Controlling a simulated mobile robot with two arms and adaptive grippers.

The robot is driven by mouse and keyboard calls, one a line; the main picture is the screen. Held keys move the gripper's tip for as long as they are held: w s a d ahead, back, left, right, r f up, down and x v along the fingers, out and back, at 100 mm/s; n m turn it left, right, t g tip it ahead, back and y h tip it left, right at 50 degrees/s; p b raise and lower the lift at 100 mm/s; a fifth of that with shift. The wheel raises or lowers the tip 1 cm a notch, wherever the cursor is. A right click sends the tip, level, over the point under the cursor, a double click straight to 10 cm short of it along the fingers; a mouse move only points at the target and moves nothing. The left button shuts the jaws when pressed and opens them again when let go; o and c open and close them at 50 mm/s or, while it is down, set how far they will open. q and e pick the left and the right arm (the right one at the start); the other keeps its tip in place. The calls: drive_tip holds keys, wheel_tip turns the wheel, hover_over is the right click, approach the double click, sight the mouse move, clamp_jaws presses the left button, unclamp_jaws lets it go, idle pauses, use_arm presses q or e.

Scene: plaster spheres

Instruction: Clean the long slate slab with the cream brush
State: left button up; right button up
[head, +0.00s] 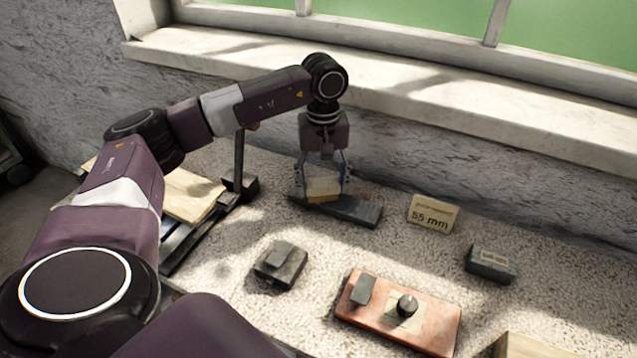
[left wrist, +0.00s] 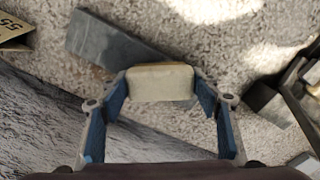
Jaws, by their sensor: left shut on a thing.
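The long slate slab (head: 356,210) is a dark grey bar lying on the speckled bench near the wall. In the left wrist view the slab (left wrist: 98,40) runs slantwise under the gripper, partly hidden by the brush. The cream brush (head: 323,189) is a small pale block between the fingers of my left gripper (head: 323,180). It also shows in the left wrist view (left wrist: 160,82), gripped between the blue finger pads. The brush is over the slab and looks to be on or just above it; contact cannot be told. My right gripper is not in view.
A card marked 55 mm (head: 432,214) stands right of the slab. A stand with a wooden board (head: 190,195) is at left. The window wall rises behind.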

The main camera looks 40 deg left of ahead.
sight(309, 184)
use_arm(q)
drive_tip(key=shift+w+d, duration=0.4)
drive_tip(key=shift+f, duration=0.1)
drive_tip(key=shift+a, duration=0.1)
drive_tip(key=shift+s+a, duration=0.7)
drive_tip(key=shift+s, duration=0.15)
drive_tip(key=shift+s+a, duration=0.75)
drive_tip(key=shift+w+d, duration=0.1)
